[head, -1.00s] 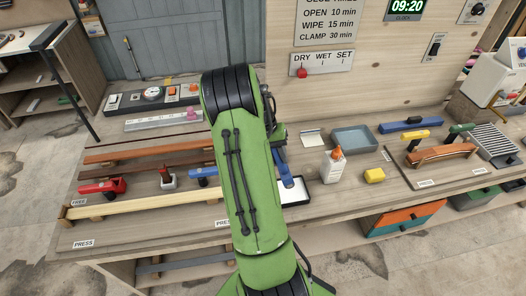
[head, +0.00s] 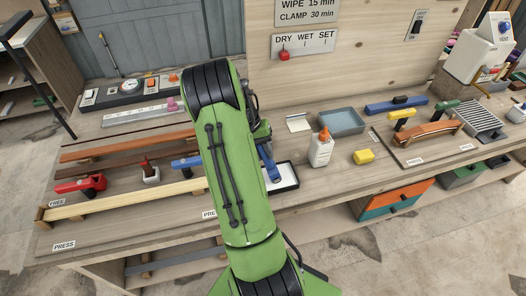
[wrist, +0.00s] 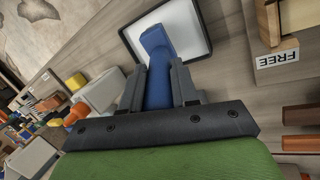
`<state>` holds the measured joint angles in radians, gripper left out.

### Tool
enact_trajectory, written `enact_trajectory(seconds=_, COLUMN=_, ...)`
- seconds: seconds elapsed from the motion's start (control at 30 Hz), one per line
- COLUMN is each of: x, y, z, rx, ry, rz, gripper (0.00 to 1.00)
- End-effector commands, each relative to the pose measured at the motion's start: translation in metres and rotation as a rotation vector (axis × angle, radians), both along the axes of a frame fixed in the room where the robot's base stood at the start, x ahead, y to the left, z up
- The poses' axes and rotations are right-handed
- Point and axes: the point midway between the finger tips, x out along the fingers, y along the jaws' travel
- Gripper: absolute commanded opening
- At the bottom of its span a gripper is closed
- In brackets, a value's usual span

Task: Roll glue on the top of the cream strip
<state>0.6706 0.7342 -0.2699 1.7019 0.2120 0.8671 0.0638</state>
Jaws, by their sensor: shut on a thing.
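The cream strip (head: 130,199) lies lengthwise along the bench's front left, between the PRESS and FREE labels; its right end is hidden behind my arm. My gripper (wrist: 160,75) is shut on a blue handle (wrist: 156,45), which also shows in the head view (head: 268,165) beside my arm. The handle's far end is over a white tray with a dark rim (wrist: 208,45), also partly seen in the head view (head: 291,183). I cannot tell whether it touches the tray, and no roller head is clear. A white glue bottle (head: 321,150) with an orange cap stands right of the tray.
Brown strips (head: 125,147) lie further back. A yellow block (head: 363,157) and grey tray (head: 341,122) are at the right.

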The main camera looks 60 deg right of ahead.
Motion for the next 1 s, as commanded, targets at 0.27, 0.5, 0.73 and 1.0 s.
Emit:
enact_trajectory(seconds=0.27, x=0.000, y=0.000, z=-0.002, rx=0.000, ry=0.000, rz=0.000, gripper=0.00)
enact_trajectory(seconds=0.5, x=0.000, y=0.000, z=-0.005, rx=0.000, ry=0.000, rz=0.000, gripper=0.00)
enact_trajectory(seconds=0.73, x=0.000, y=0.000, z=-0.008, rx=0.000, ry=0.000, rz=0.000, gripper=0.00)
enact_trajectory(seconds=1.0, x=0.000, y=0.000, z=-0.011, rx=0.000, ry=0.000, rz=0.000, gripper=0.00)
